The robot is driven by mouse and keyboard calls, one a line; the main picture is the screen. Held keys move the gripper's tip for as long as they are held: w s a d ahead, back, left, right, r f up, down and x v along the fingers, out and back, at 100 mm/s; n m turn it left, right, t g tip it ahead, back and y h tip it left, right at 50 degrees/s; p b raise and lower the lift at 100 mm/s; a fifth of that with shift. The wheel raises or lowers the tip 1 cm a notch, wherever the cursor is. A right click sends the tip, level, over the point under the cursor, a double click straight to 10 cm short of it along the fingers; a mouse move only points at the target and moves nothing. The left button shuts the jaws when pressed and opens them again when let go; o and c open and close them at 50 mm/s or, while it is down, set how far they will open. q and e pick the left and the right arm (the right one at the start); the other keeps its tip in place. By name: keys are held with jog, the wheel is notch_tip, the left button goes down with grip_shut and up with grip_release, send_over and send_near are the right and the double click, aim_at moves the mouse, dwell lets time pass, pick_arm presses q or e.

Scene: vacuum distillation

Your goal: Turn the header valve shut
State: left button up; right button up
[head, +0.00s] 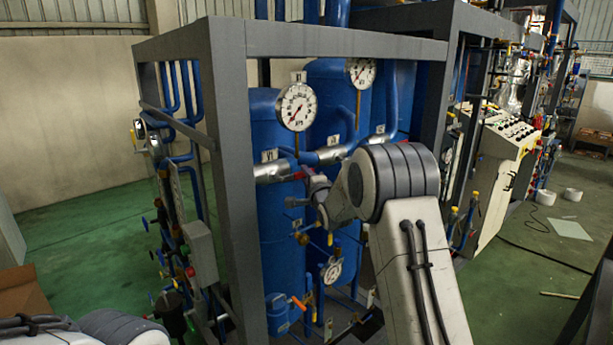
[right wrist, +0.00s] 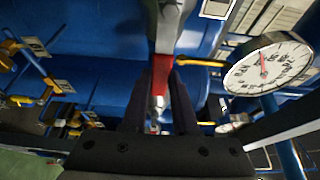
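The header valve's red handle (right wrist: 161,72) shows in the right wrist view, with a grey metal part above it and a bright metal end below. In the head view a small red bit of the handle (head: 302,175) shows beside the silver-wrapped header pipe (head: 275,171). My right gripper (right wrist: 163,80) has its two dark fingers close along both sides of the handle and looks shut on it. In the head view my right forearm and wrist hide part of the valve area. My left gripper is out of view; only part of my left arm shows at the bottom left.
A grey steel frame (head: 233,190) stands around the blue tanks (head: 275,225). A pressure gauge (head: 297,107) is above the pipe; a lower gauge (head: 331,270) and several yellow-handled valves are below. A control panel (head: 505,165) stands right. Green floor (head: 90,245) is open at left.

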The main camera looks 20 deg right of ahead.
grip_shut()
dwell(1.1)
